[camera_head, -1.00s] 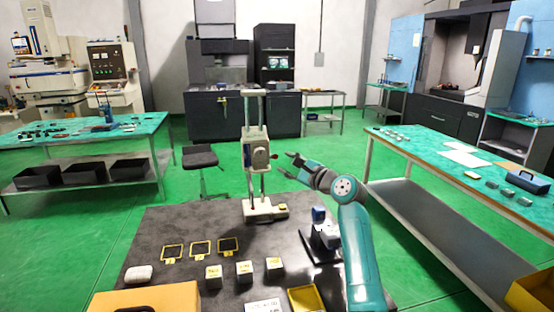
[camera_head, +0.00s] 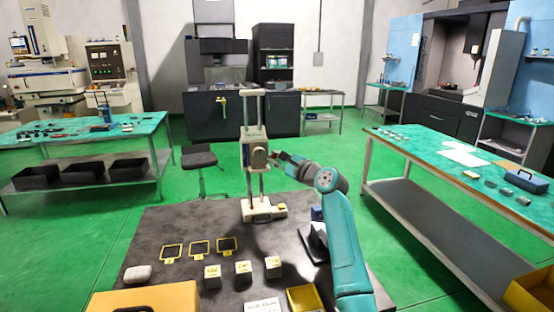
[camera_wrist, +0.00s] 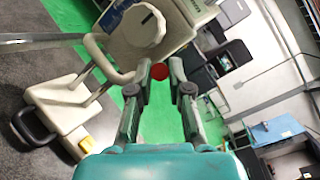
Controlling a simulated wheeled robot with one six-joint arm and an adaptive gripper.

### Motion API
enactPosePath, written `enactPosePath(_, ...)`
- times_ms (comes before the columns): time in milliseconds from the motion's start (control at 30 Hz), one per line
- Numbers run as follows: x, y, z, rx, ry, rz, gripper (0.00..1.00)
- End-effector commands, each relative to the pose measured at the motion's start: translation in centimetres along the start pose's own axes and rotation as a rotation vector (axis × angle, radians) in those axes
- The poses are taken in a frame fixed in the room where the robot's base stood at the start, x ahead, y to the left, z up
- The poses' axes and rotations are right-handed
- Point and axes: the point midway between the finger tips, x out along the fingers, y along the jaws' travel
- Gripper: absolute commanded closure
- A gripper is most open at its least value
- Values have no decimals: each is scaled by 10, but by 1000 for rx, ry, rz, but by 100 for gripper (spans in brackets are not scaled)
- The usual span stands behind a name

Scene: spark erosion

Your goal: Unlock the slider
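The slider (camera_head: 258,152) is a pale block with a round dial, mounted on two upright posts above a pale base (camera_head: 258,211) on the dark table. Its dial (camera_wrist: 139,25) also shows in the wrist view. A red knob (camera_wrist: 160,72) shows between my fingertips in the wrist view. My gripper (camera_head: 281,158) is at the slider's right side. In the wrist view my gripper (camera_wrist: 161,76) has its fingers apart, one on each side of the red knob. I cannot tell whether they touch it. In the head view the fingers partly hide the knob.
Black-and-yellow frames (camera_head: 200,248) and several small labelled blocks (camera_head: 243,270) lie on the dark table (camera_head: 165,223). A yellow tray (camera_head: 303,298) and a tan box (camera_head: 143,300) are at its front. Green-topped benches stand left and right. The space above the table's left half is clear.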

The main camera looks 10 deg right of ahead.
Motion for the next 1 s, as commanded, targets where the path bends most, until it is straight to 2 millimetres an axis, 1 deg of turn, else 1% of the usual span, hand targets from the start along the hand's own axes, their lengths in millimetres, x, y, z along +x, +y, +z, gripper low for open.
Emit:
enactPosePath(267, 1, -2, 2, 9, 12, 21, 100)
enactPosePath(600, 6, -13, 8, 108, 130, 167, 100)
enactPosePath(967, 6, -14, 7, 121, 147, 184, 100)
enactPosePath(1000, 6, -14, 7, 121, 147, 184, 77)
